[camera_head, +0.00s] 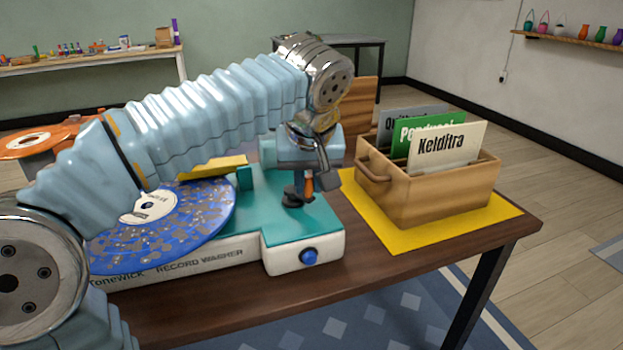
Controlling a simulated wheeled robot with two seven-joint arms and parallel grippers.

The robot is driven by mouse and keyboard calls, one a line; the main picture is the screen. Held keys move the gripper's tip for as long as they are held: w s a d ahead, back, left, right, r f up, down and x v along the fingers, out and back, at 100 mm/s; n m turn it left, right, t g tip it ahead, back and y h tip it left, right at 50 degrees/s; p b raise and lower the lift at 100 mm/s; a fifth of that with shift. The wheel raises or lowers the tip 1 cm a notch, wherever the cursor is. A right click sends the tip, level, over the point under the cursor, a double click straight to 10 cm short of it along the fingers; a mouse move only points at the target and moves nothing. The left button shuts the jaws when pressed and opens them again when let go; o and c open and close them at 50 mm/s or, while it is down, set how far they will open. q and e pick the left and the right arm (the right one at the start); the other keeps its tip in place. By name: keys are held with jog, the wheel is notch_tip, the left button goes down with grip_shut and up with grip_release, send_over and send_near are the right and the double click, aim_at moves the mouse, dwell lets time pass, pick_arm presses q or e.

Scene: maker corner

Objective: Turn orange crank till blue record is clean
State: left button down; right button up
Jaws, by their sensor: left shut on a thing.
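The blue record (195,224) lies flat on the record washer (290,221), which has a teal top and a white body. Grey-brown patches are scattered over the record's blue surface, and its centre label is white. My left arm reaches across above the washer and hides part of the record. My left gripper (308,184) points down at the washer's right end and is shut on the orange crank (309,187), of which only a small orange part shows between the fingers. My right gripper is out of view.
A wooden crate (440,199) with labelled record sleeves stands on a yellow mat (375,228) right of the washer. A blue knob (309,256) is on the washer's front. An orange disc device (25,142) is at the left. The table's front right is bare.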

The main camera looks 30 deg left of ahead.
pick_arm(q)
jog(key=m, duration=0.1)
jog(key=s+m+h, duration=0.1)
jog(key=m, duration=0.2)
jog(key=shift+s+a+m+t+h, duration=0.25)
jog(key=shift+a+m+t+h, duration=0.05)
jog(key=m, duration=0.2)
jog(key=h, duration=0.1)
jog(key=shift+s+a+m, duration=0.3)
jog(key=shift+m, duration=0.1)
jog(key=m, duration=0.1)
jog(key=m+h, duration=0.1)
jog(key=shift+s+a+r+m+p, duration=0.1)
jog(key=shift+s+a+m+p, duration=0.15)
jog(key=shift+a+m+p, duration=0.1)
jog(key=m, duration=0.2)
jog(key=a+m+h+p, duration=0.1)
jog(key=shift+s+a+m+h, duration=0.1)
jog(key=shift+s+m+h, duration=0.1)
jog(key=shift+m+h, duration=0.15)
jog(key=shift+a+m+g+h+p, duration=0.3)
jog(key=shift+a+m+g+p, duration=0.1)
jog(key=shift+m, duration=0.6)
jog(key=shift+a+m+g+h+p, duration=0.25)
jog(key=shift+m+g, duration=0.15)
jog(key=shift+m, duration=0.6)
jog(key=c, duration=1)
grip_release()
jog(key=shift+c, duration=0.2)
